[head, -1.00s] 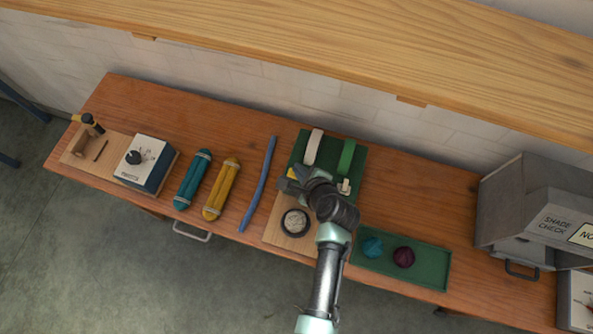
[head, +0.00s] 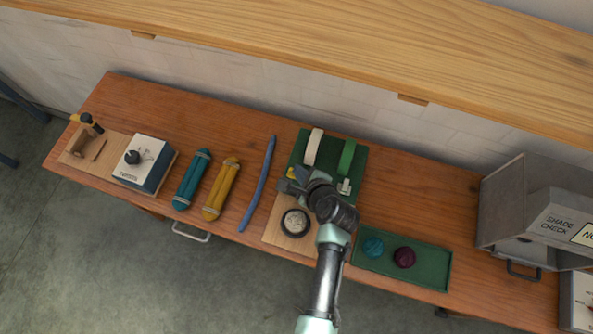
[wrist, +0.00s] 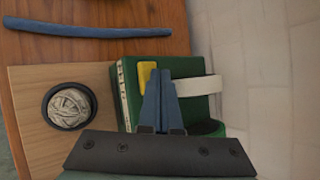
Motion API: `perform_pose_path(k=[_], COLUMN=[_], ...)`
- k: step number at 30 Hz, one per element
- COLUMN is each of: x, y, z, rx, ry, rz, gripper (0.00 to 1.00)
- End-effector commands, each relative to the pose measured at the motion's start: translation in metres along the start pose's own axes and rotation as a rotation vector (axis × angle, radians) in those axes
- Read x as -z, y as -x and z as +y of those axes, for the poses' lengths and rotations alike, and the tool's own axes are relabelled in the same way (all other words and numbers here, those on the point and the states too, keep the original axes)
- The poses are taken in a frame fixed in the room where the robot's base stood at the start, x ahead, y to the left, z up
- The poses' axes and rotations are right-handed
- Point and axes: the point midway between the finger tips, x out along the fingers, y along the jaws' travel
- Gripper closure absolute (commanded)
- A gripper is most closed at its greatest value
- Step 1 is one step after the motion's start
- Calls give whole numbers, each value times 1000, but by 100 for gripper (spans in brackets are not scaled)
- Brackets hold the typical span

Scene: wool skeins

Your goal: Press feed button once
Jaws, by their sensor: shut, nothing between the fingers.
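A green machine (head: 331,153) stands at the back of the bench, with a white band and a green band across it. A yellow button-like pad (wrist: 148,77) is on its top; a bit of it shows in the head view (head: 291,172). My gripper (head: 286,187) is over the machine's front left part, shut and empty. In the wrist view, its blue-grey fingers (wrist: 160,84) are together right beside the yellow pad and overlap its edge in the picture. I cannot tell whether they touch it. The fingers and hand hide part of the machine.
A pale ball sits in a dark ring (head: 296,222) on a wooden board before the machine. A blue strand (head: 258,182), yellow skein (head: 221,189) and teal skein (head: 192,179) lie left.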

Motion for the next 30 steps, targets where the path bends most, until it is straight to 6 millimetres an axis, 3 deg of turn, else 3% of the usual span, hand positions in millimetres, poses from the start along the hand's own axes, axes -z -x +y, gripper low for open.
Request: perform_pose_path(k=[30], x=[5], y=[-7], z=[5], rx=[-1], ry=[0], rz=[1], gripper=[100])
